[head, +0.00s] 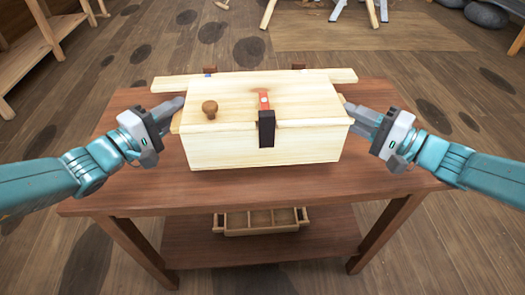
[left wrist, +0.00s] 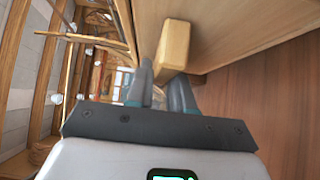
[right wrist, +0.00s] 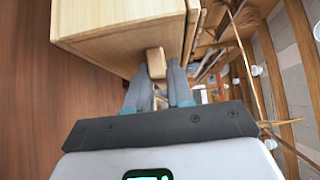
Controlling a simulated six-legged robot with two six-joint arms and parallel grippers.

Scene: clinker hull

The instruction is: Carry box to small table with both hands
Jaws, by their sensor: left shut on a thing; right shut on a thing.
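A pale wooden box (head: 230,148) with a closed lid sits on or just above a brown wooden table (head: 395,180); I cannot tell if it touches the top. A round brown knob and a red and black latch (head: 266,125) are on it. My left gripper (head: 172,115) is shut on the box's left handle, a wooden block also seen in the left wrist view (left wrist: 174,42). My right gripper (head: 356,115) is shut on the right handle, which shows in the right wrist view (right wrist: 156,62). The small table cannot be told for sure.
A divided wooden tray (head: 260,221) stands on the table's lower shelf. A light wooden strip (head: 178,82) lies behind the box. A wooden bench (head: 40,45) is at the far left, trestle legs (head: 372,12) at the back, and dark stones (head: 485,14) at the back right. Plank floor is open between.

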